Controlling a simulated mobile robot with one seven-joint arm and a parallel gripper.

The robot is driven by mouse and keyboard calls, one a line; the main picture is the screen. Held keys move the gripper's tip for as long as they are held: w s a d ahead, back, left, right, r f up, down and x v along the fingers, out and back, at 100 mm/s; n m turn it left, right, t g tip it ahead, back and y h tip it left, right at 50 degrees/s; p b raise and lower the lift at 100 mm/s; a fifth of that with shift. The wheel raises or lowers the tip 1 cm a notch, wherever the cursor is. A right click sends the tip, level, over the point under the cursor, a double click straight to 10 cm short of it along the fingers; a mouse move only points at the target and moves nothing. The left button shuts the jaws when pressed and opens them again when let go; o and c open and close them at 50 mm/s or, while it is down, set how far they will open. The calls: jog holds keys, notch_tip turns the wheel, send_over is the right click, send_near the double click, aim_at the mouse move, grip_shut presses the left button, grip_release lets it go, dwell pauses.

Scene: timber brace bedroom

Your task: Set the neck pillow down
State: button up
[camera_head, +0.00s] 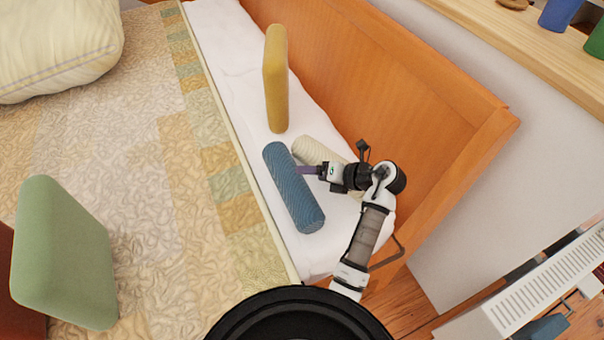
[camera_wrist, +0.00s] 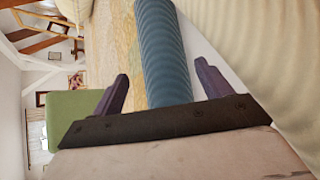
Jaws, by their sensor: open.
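Two roll-shaped pillows lie on the white mattress; I cannot tell which the task calls the neck pillow. The blue ribbed roll (camera_head: 294,188) lies along the mattress edge, beside the patterned bedspread. The cream ribbed roll (camera_head: 312,150) lies behind it, partly hidden by my arm. My gripper (camera_head: 303,170) is open at the blue roll's right side, near its middle. In the wrist view, the blue roll (camera_wrist: 160,45) shows between the spread purple fingers of my gripper (camera_wrist: 161,75), with space beside both. Whether they touch it cannot be told. The cream roll (camera_wrist: 250,50) is close on the right.
A yellow cushion (camera_head: 275,80) stands on the mattress beyond the rolls. The wooden bed side (camera_head: 400,75) rises at the right. A green cushion (camera_head: 65,250) and a cream pillow (camera_head: 55,45) are on the left. The patterned bedspread (camera_head: 100,150) has free room.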

jog(key=shift+v, duration=2.2)
